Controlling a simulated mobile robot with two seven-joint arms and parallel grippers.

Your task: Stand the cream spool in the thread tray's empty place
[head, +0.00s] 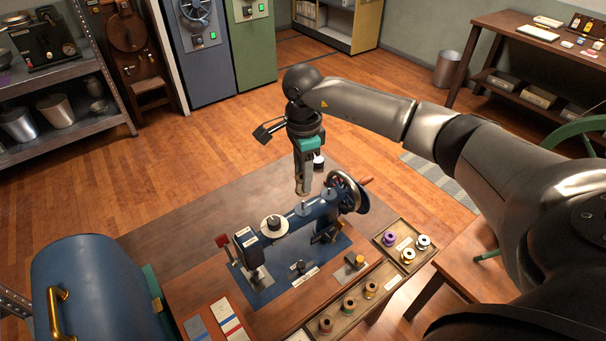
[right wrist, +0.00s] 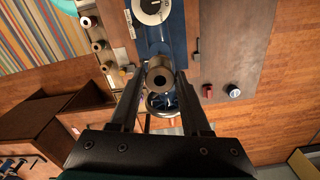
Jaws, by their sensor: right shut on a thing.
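My right gripper (head: 303,185) hangs above the far side of a blue sewing machine (head: 318,212). In the right wrist view, its two fingers (right wrist: 160,85) are shut on a brownish-cream round thing with a dark central hole, which I take to be the cream spool (right wrist: 160,65). In the head view the held spool is hard to make out. My left gripper is not in view.
A second tray (head: 391,253) holds purple, white and gold bobbins. The machine has a handwheel (head: 347,192) and a white disc (head: 275,226) on top. A black-and-white item (head: 318,160) stands behind the gripper. A blue rounded cover (head: 90,290) is at the left.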

